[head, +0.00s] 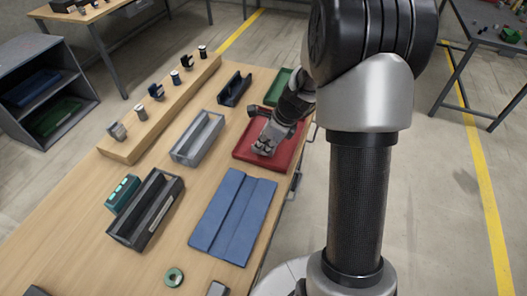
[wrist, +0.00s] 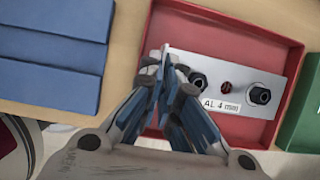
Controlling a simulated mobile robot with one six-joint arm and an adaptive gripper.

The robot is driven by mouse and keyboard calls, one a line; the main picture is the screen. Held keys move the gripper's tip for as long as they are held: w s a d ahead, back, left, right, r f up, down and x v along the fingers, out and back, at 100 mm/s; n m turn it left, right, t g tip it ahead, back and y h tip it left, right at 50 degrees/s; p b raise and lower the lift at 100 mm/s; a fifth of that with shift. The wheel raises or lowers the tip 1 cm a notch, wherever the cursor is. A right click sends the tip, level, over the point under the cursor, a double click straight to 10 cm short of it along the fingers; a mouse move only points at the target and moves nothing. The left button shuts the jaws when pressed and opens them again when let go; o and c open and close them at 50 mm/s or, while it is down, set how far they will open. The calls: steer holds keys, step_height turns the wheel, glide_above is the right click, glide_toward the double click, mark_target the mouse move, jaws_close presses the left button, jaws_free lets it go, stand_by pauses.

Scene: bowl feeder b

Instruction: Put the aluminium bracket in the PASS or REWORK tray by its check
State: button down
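The aluminium bracket (wrist: 238,88) is a silver plate with a label reading "AL 4" and more small, unclear text. It has two black fittings, with a hole between them that shows red. It is over or in the red tray (wrist: 225,27), and I cannot tell whether it touches the floor. The red tray (head: 242,153) is also in the head view. My gripper (wrist: 172,72) has its fingers closed together around a thin upright edge at the bracket's left end. In the head view my gripper (head: 266,143) is low over the red tray. A green tray (wrist: 303,128) is to its right.
A blue folded mat (head: 232,215) lies in front of the red tray. A grey open box (head: 198,138), a dark bin (head: 147,208) and a teal block (head: 123,193) are to the left. A wooden rail (head: 160,110) carries several small parts.

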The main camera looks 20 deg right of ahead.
steer(key=shift+f, duration=0.75)
steer(key=shift+f+b, duration=0.4)
steer(key=shift+f, duration=0.15)
steer(key=c, duration=2.1)
jaws_free()
steer(key=shift+r, duration=0.1)
